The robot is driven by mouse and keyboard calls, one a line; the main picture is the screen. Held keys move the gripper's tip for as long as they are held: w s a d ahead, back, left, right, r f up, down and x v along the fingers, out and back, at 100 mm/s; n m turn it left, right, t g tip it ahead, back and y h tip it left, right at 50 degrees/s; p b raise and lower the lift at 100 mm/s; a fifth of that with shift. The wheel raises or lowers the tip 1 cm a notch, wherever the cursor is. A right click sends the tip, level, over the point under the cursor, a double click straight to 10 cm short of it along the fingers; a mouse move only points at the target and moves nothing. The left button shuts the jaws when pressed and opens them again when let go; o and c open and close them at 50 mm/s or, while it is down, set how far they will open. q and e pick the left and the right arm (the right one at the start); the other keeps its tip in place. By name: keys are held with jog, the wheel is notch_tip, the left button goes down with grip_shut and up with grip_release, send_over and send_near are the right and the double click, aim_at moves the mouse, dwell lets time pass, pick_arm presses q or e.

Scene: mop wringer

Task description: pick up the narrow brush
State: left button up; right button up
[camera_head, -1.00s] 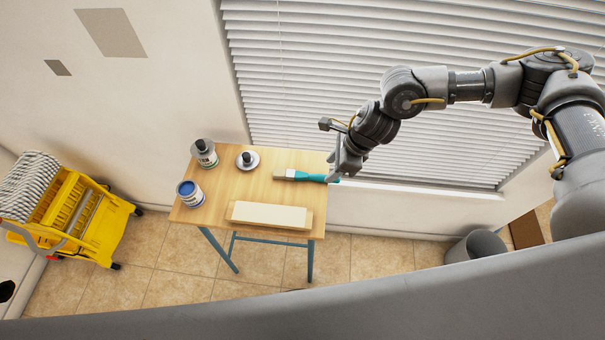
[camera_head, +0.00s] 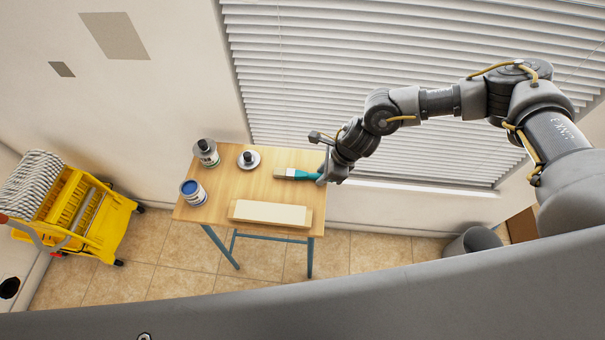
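The narrow brush (camera_head: 297,174) lies near the back right of the small wooden table. It has a teal handle pointing right and a pale bristle end with a metal band pointing left. My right gripper (camera_head: 324,175) is at the handle's right end, by the table's right edge. The fingers overlap the handle end in the picture, and I cannot tell whether they are closed on it. My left gripper is not in view.
The table (camera_head: 222,210) also holds a pale board (camera_head: 271,213), a blue paint can (camera_head: 193,192), a grey-capped can (camera_head: 206,152) and a small dark-topped item (camera_head: 248,159). A yellow mop wringer (camera_head: 86,222) stands left. Window blinds (camera_head: 400,90) rise behind the table.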

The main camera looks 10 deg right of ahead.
grip_shut()
jog(key=shift+r, duration=0.1)
jog(key=shift+r+b, duration=0.5)
jog(key=shift+r, duration=0.05)
jog(key=shift+r+b, duration=0.55)
jog(key=shift+r, duration=0.15)
jog(key=s+a+r+b, duration=0.1)
jog(key=s+a+r, duration=0.1)
jog(key=s+r, duration=0.3)
jog(key=s+a+r+b, duration=0.1)
jog(key=s+a+r, duration=0.1)
jog(key=s+r, duration=0.3)
jog(key=s, duration=0.3)
jog(key=shift+s+a+r, duration=0.15)
jog(key=shift+a, duration=0.15)
